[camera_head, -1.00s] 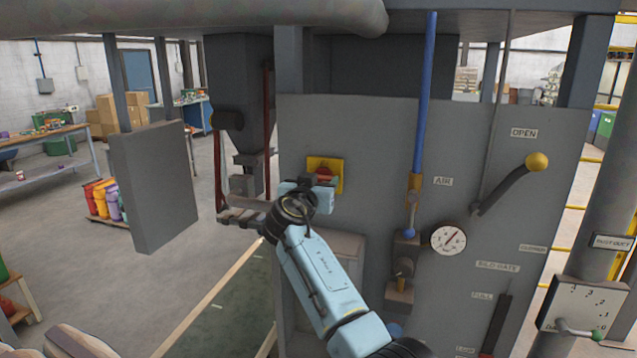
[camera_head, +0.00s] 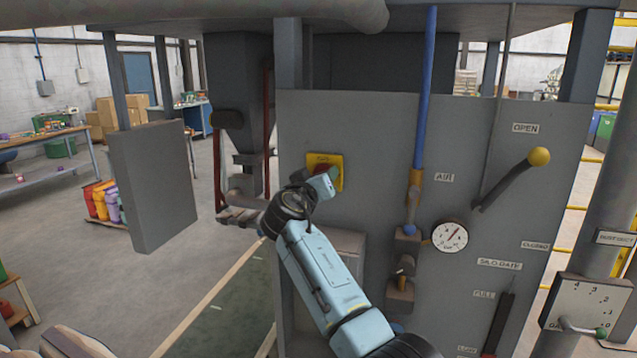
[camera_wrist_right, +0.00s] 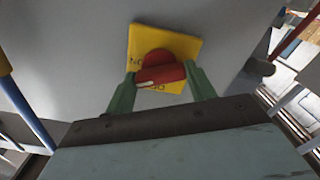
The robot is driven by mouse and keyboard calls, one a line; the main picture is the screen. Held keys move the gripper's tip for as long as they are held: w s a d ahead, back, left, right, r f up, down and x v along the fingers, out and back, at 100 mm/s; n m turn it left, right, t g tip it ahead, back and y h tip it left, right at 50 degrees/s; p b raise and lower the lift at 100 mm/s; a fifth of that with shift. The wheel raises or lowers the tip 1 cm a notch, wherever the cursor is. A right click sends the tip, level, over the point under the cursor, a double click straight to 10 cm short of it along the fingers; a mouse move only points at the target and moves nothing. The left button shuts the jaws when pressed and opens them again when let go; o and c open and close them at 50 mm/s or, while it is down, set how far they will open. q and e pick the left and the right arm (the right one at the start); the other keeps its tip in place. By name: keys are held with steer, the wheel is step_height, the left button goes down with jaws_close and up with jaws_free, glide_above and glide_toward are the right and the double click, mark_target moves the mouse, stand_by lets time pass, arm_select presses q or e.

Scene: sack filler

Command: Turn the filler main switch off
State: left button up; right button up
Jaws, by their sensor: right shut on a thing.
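The main switch is a red rotary handle (camera_wrist_right: 162,70) on a yellow plate (camera_head: 338,170), mounted on the grey filler panel. In the right wrist view the yellow plate (camera_wrist_right: 180,46) shows lettering, partly covered by the handle. My right gripper (camera_wrist_right: 161,80) has its two green fingers on either side of the red handle and is shut on it. In the head view my right gripper (camera_head: 332,174) is at the plate and hides most of the handle. My left gripper is not in view.
Right of the switch are a blue air pipe (camera_head: 424,90) with a valve, a pressure gauge (camera_head: 450,236) and a yellow-knobbed silo gate lever (camera_head: 538,157). A grey flat panel (camera_head: 153,188) hangs at the left.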

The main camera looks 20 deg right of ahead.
steer(key=shift+n+p, duration=1.6)
steer(key=shift+n, duration=4.7)
steer(key=o, duration=1)
steer(key=b+v, duration=0.3)
steer(key=v, duration=1)
steer(key=shift+s+a, duration=0.15)
steer(key=shift+s, duration=0.05)
